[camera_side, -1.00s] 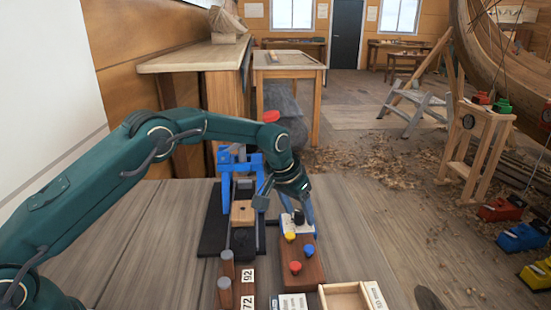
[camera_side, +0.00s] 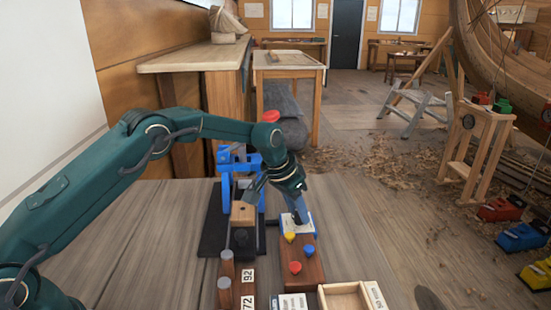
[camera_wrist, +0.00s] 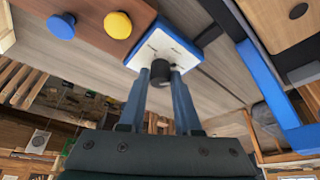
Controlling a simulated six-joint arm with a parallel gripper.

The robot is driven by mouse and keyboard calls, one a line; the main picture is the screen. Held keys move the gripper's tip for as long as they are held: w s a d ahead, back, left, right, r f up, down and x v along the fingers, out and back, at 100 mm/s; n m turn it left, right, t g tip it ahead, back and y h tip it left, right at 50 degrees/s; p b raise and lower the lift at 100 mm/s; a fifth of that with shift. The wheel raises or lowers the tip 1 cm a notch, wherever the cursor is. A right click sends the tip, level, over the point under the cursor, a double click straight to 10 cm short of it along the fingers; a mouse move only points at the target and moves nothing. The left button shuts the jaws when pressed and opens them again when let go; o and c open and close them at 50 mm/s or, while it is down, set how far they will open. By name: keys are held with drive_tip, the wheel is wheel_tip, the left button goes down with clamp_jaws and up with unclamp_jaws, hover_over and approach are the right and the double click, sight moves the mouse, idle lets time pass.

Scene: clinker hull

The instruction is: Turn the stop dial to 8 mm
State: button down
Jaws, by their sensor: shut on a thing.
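The stop dial (camera_wrist: 160,71) is a small black knob on a white plate (camera_wrist: 190,52) with a blue rim. The plate also shows in the side view (camera_side: 289,221), where my fingers largely hide the knob. My gripper (camera_wrist: 160,76) has one finger on each side of the knob and is shut on it. In the side view my gripper (camera_side: 299,218) reaches down to the plate from above. The dark marks on the plate are too small to read, so I cannot tell the setting.
A wooden button block (camera_side: 304,268) with coloured buttons stands in front of the plate. To the left, a blue press frame (camera_side: 224,175) stands on a black base (camera_side: 213,235) with a drilled wooden block (camera_side: 243,213). Labelled pegs (camera_side: 226,265) and an open tray (camera_side: 344,300) lie nearer.

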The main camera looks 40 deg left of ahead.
drive_tip(key=shift+m+h, duration=0.6)
drive_tip(key=shift+m, duration=1.2)
drive_tip(key=shift+w, duration=0.1)
drive_tip(key=c, duration=0.6)
unclamp_jaws()
drive_tip(key=shift+a, duration=0.1)
drive_tip(key=shift+v, duration=2.65)
drive_tip(key=shift+w, duration=0.1)
